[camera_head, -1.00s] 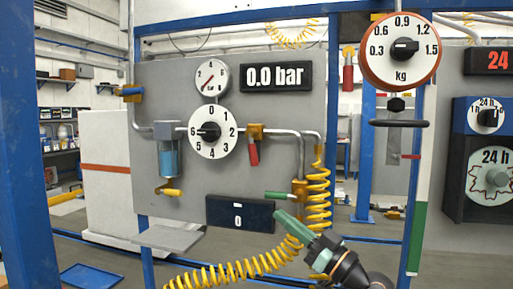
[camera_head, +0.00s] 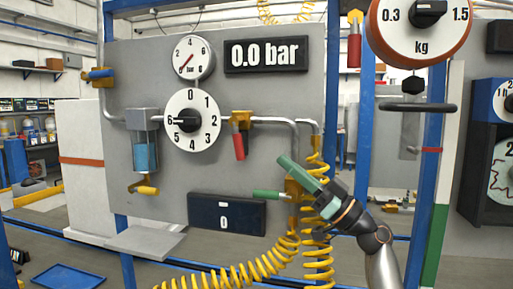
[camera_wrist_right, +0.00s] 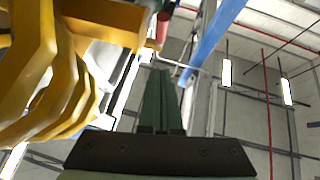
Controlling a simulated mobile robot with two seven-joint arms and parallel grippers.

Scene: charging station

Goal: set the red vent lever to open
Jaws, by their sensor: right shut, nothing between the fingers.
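The red vent lever (camera_head: 239,147) hangs straight down from a yellow valve (camera_head: 241,118) on the pipe of the grey panel. A red piece (camera_wrist_right: 162,27) near the top of the right wrist view looks like this lever. My right gripper (camera_head: 286,163) has green fingers that are closed and empty. Its tips are to the right of the lever and slightly lower in the head view, apart from it. The closed fingers (camera_wrist_right: 162,78) also show in the right wrist view. My left gripper is not in view.
A yellow coiled hose (camera_head: 318,222) hangs close by my right gripper. A green lever (camera_head: 272,195) sticks out left of a yellow fitting, just below the fingers. A black display (camera_head: 227,214) is lower on the panel. The dial (camera_head: 192,121) is left of the lever.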

